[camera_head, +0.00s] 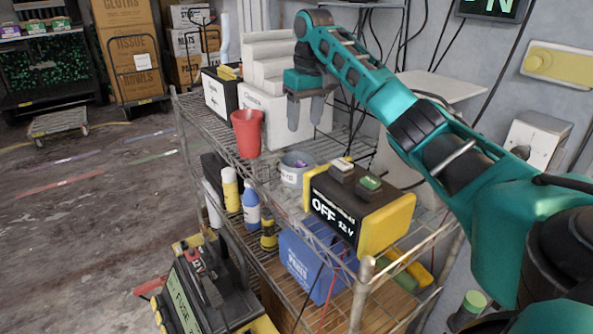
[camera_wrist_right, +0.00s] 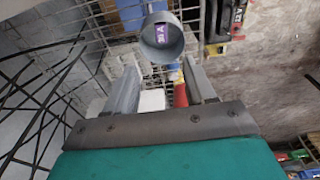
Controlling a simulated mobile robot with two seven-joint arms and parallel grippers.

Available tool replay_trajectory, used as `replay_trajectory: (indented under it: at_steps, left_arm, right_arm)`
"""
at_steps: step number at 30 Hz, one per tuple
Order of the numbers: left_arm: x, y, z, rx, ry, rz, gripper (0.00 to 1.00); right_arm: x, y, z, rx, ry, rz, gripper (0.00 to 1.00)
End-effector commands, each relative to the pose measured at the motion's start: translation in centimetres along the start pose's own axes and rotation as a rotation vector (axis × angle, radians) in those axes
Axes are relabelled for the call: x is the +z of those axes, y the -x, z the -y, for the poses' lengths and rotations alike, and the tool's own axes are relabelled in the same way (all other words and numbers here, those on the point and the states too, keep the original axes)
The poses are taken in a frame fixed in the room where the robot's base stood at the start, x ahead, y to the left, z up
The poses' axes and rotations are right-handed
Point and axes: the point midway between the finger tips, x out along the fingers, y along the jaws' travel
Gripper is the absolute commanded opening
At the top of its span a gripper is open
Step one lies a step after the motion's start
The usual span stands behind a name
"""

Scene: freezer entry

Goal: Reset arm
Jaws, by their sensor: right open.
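My right arm comes in from the right in the head view, teal and dark grey. Its gripper (camera_head: 306,110) points down above the upper wire shelf, near the white boxes. In the right wrist view the gripper (camera_wrist_right: 167,90) has its two grey fingers apart, with nothing held between them. A grey cup (camera_wrist_right: 161,36) with a purple label inside shows beyond the fingertips. The same cup (camera_head: 296,166) stands on the shelf in the head view, below the gripper and apart from it. My left gripper does not show in either view.
The wire shelf (camera_head: 354,314) holds a red cup (camera_head: 247,132), white boxes (camera_head: 281,113) and a black and yellow box (camera_head: 361,205) reading OFF. Bottles (camera_head: 251,207) and a blue box (camera_head: 308,262) sit lower. The floor (camera_head: 90,220) at left is mostly open.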

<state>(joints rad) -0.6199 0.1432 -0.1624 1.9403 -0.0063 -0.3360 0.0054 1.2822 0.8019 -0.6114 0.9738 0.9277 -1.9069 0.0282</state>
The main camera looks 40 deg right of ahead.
Motion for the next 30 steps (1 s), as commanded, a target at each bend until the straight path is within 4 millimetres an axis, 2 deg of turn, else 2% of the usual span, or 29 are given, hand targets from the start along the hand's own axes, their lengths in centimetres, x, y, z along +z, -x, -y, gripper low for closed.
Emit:
replay_trajectory:
  at_steps: [3,9,30]
  left_arm:
    - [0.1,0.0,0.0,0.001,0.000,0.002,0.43]
    - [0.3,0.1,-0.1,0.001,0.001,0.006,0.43]
    - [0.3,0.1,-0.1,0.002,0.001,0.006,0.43]
  right_arm:
    - [-0.1,2.1,0.0,-0.001,0.000,-0.003,0.55]
    - [0.0,3.6,0.0,0.000,0.000,0.000,0.55]
    - [0.0,3.7,0.0,0.000,0.000,0.001,0.55]
